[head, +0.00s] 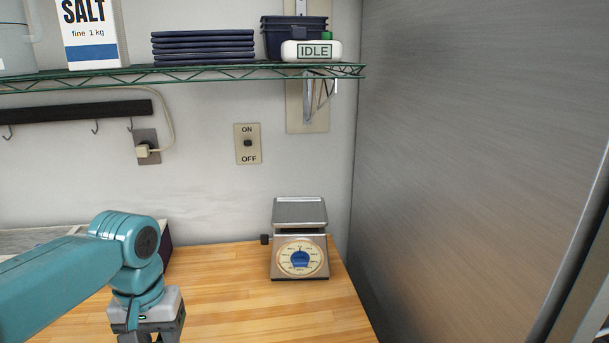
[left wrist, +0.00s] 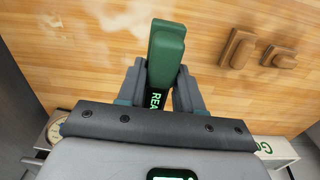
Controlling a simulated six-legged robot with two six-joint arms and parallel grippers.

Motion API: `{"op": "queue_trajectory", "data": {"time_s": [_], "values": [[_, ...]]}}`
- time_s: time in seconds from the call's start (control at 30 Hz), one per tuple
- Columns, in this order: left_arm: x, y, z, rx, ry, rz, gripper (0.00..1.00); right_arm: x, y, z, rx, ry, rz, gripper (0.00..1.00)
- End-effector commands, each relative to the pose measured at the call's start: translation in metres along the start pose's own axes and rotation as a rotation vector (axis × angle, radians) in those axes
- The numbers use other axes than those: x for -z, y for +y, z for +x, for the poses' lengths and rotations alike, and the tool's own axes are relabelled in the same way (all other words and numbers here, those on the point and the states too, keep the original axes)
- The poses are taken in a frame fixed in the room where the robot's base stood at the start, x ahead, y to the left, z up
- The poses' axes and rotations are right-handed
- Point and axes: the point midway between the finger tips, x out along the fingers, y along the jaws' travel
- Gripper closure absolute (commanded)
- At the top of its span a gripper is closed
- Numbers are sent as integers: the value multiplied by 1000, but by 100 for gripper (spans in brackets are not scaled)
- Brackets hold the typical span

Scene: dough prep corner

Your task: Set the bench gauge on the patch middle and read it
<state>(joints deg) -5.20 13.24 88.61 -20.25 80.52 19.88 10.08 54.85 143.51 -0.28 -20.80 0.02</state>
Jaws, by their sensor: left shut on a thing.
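The gauge sticks out past the fingertips over the wooden bench (left wrist: 215,105). I cannot tell if it touches the wood. Pale smears (left wrist: 125,12) mark the wood at the upper left of the left wrist view, beyond the gauge; the patch middle is not clearly marked. In the head view my left gripper (head: 150,335) is cut off by the bottom edge, and the gauge is hidden. My right gripper is not in view.
A dial scale (head: 300,240) stands at the bench's back right, near a tall metal panel (head: 470,130). A white box reading IDLE (head: 313,50) sits on the wire shelf (head: 200,73). Two brown wooden pieces (left wrist: 238,47) (left wrist: 278,57) lie right of the gauge in the wrist view.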

Motion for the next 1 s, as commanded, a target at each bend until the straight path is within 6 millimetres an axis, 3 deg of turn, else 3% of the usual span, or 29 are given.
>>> {"op": "queue_trajectory", "data": {"time_s": [0.03,0.2,0.37,0.53,1.0], "values": [[-3,7,27,4,-15,29,100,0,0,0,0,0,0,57],[-6,33,111,3,-15,125,100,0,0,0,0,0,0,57],[-7,55,162,1,-9,192,100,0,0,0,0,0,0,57],[8,65,166,0,0,193,100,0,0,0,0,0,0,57],[8,65,165,0,-1,191,100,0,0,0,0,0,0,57]]}}
